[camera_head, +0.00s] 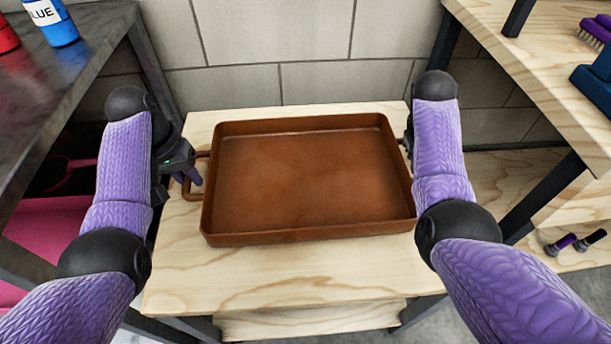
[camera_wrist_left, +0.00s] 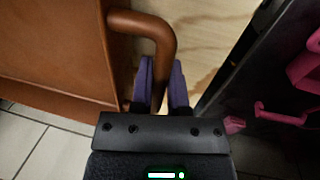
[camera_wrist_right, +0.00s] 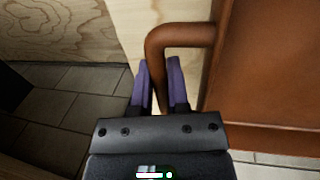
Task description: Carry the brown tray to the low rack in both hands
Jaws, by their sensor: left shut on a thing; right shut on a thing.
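The brown tray (camera_head: 305,180) is empty and roughly level over the pale wooden top of the low rack (camera_head: 300,275). I cannot tell whether it touches the wood. My left gripper (camera_head: 190,177) is shut on the tray's left handle, which shows between its purple fingers (camera_wrist_left: 160,88) in the left wrist view. My right gripper (camera_wrist_right: 160,88) is shut on the right handle in the right wrist view; in the head view my right arm mostly hides it. The tray's side also shows in both wrist views (camera_wrist_left: 55,50) (camera_wrist_right: 265,65).
A dark table (camera_head: 75,55) with a blue bottle (camera_head: 50,22) stands at left, above pink things (camera_head: 45,225). A wooden shelf unit (camera_head: 535,75) with brushes (camera_head: 597,30) stands at right. A block wall (camera_head: 270,40) closes the back. Bare wood lies in front of the tray.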

